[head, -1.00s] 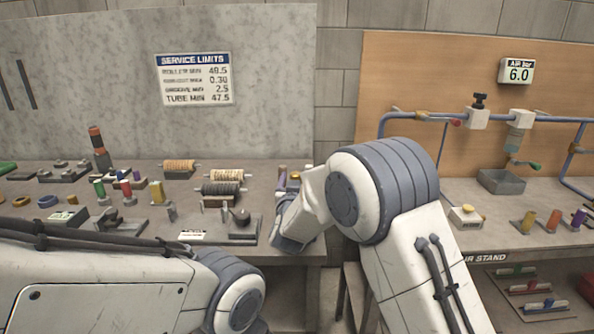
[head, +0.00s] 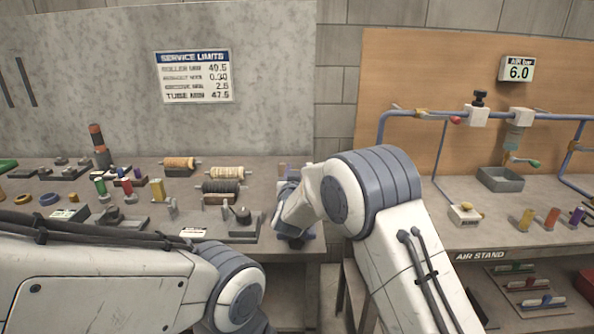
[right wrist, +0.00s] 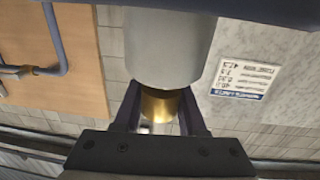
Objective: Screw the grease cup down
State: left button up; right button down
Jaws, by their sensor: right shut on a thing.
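In the right wrist view, a brass-coloured cup (right wrist: 160,106) sits between the two dark fingers of my right gripper (right wrist: 158,112). The fingers close on its sides. A wide pale grey cylinder (right wrist: 170,48) stands directly against the cup's upper end in this upside-down view; the joint between them is partly hidden. In the head view, my right gripper (head: 293,238) is at the right end of the grey bench (head: 300,252), mostly covered by my right wrist. The cup is hidden there. My left arm crosses the lower left, and its gripper is out of view.
Spools (head: 221,188) and a small black fixture (head: 241,222) lie on the bench left of my right gripper. A service limits sign (head: 194,77) hangs behind.

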jog(key=shift+r+m+h+p, duration=0.15)
jog(key=shift+m+h+p, duration=0.3)
jog(key=shift+h, duration=0.35)
jog(key=shift+d+m+h, duration=0.2)
jog(key=shift+m+h, duration=0.25)
jog(key=shift+h, duration=0.15)
jog(key=shift+c, duration=2.3)
grip_release()
jog(key=b+v, duration=0.1)
jog(key=v, duration=0.9)
jog(key=shift+s, duration=0.25)
jog(key=shift+r, duration=0.1)
